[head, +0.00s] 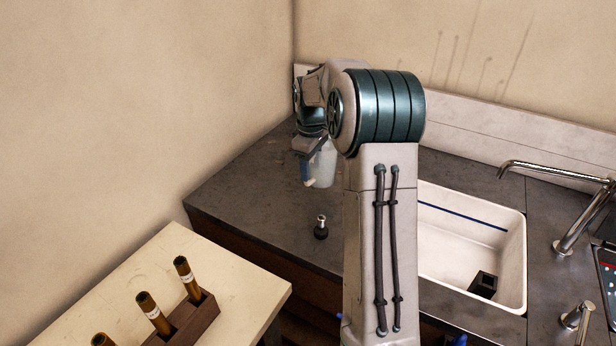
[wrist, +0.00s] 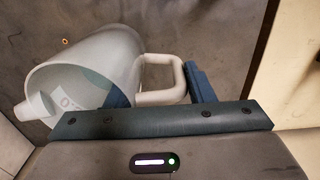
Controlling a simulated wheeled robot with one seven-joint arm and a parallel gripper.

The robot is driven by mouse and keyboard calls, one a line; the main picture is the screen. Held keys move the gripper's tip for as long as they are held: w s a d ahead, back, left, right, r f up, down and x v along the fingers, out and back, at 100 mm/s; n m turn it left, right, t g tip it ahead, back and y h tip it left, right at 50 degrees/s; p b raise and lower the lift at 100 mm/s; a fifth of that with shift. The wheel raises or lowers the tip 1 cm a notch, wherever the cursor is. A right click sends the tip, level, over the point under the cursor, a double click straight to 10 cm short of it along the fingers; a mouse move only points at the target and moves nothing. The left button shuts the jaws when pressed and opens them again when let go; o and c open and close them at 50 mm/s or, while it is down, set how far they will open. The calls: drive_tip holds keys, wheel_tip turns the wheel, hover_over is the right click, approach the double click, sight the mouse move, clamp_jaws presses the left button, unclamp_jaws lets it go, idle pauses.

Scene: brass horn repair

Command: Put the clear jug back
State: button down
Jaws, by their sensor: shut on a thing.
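The clear jug (head: 323,167) is a pale, see-through vessel at the back left of the dark counter, partly hidden behind my arm. In the wrist view the jug (wrist: 88,66) is tilted in the picture, with its open mouth and spout toward the lower left. My gripper (head: 308,165) is at the jug's left side. In the wrist view my gripper (wrist: 160,92) is shut on the jug's handle, with blue finger pads at either side. I cannot tell whether the jug's base touches the counter.
The dark counter (head: 260,185) has free room around a small black, metal-topped item (head: 321,228). A white sink (head: 440,255) holding a black block (head: 483,285) and a faucet (head: 570,235) are at right. A wooden rack (head: 190,322) of brass-coloured cylinders stands on a cream table (head: 150,265).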

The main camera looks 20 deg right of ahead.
drive_tip(key=shift+w+a+f, duration=0.1)
drive_tip(key=shift+a+f, duration=0.05)
drive_tip(key=shift+a, duration=0.05)
drive_tip(key=shift+f, duration=0.35)
drive_tip(key=shift+f+p, duration=0.4)
drive_tip(key=shift+f, duration=1.25)
drive_tip(key=shift+f, duration=0.1)
drive_tip(key=c, duration=0.7)
unclamp_jaws()
drive_tip(key=shift+o, duration=0.2)
